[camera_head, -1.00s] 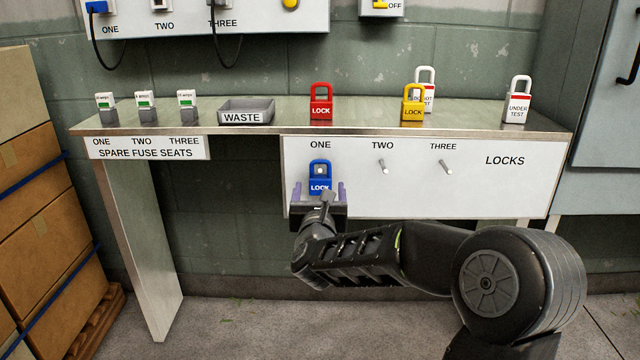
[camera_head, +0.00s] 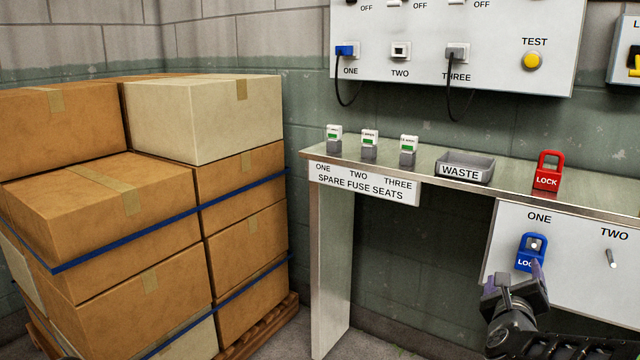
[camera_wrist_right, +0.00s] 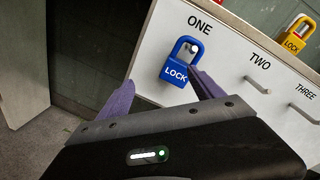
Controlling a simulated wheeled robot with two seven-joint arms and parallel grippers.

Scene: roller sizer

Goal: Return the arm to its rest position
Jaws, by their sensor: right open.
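The blue lock (camera_head: 529,254) hangs on the peg labelled ONE on the white locks board. In the right wrist view the blue lock (camera_wrist_right: 179,68) hangs with its shackle over the peg. My right gripper (camera_head: 514,282) is open and empty, just below and in front of the blue lock. In the right wrist view its two purple fingers (camera_wrist_right: 162,92) stand apart, with the lock beyond them, nearer the right finger. Whether the right finger touches the lock cannot be told. My right arm comes in from the lower right. My left gripper is not in view.
A red lock (camera_head: 547,172), a waste tray (camera_head: 466,165) and several fuses stand on the shelf (camera_head: 430,156). Strapped boxes (camera_head: 150,230) are stacked on a pallet at the left. Peg TWO (camera_head: 611,258) is bare. A yellow lock (camera_wrist_right: 297,36) shows in the wrist view.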

